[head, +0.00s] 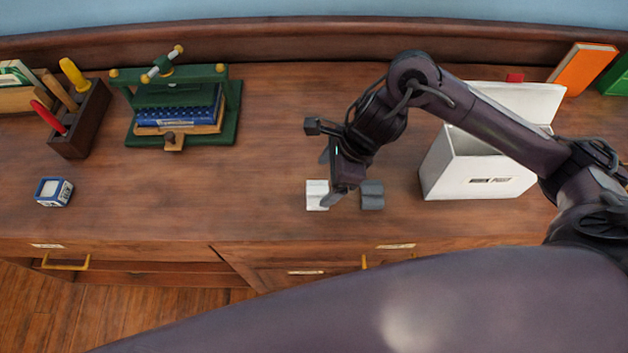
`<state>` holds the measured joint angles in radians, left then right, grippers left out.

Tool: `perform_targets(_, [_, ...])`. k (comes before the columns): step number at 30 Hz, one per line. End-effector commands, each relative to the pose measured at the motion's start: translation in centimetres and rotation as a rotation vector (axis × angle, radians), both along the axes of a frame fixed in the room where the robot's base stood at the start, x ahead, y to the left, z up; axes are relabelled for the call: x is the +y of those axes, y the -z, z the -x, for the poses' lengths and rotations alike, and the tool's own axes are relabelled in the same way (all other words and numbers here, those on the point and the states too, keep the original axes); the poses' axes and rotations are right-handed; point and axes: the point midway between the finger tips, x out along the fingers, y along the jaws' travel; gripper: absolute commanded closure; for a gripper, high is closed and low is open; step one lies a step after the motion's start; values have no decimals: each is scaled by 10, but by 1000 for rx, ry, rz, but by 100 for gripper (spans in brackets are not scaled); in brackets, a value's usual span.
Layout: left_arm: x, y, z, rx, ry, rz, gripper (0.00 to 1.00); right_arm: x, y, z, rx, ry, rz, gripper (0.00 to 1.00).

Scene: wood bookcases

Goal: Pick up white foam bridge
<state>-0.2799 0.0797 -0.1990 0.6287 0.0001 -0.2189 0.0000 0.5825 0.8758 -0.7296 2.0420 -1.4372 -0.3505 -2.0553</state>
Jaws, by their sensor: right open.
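The white foam bridge (316,195) is a small white block on the wooden top, near its front edge and right of the middle. My right gripper (332,178) is open and points down right at the white bridge, with its fingers partly in front of the bridge's right side. I cannot tell whether the fingers touch it. A similar grey block (372,195) lies just to the right, beyond the gripper. My left gripper is not in view.
A white open box (478,172) stands to the right, behind my right arm. A green book press (184,105), a dark tool holder (80,125) and a small blue-and-white box (54,192) stand to the left. An orange book (583,70) stands at the back right. The top's middle left is clear.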

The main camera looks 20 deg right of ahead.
Motion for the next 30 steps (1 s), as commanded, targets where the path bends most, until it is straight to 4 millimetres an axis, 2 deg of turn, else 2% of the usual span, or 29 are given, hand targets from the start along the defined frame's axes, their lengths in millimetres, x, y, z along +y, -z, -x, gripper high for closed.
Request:
perform_targets(4, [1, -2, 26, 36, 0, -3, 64, 6, 16, -1, 5, 2, -1, 18])
perform_targets(9, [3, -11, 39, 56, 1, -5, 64, 13, 39, -4, 6, 5, -2, 18])
perform_targets(15, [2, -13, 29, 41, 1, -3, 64, 20, 59, -7, 1, 1, -1, 18])
perform_targets(22, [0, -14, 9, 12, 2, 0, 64, 20, 61, -8, -1, 1, 0, 18])
perform_targets(30, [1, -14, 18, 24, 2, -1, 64, 20, 61, -8, -1, 1, 0, 52])
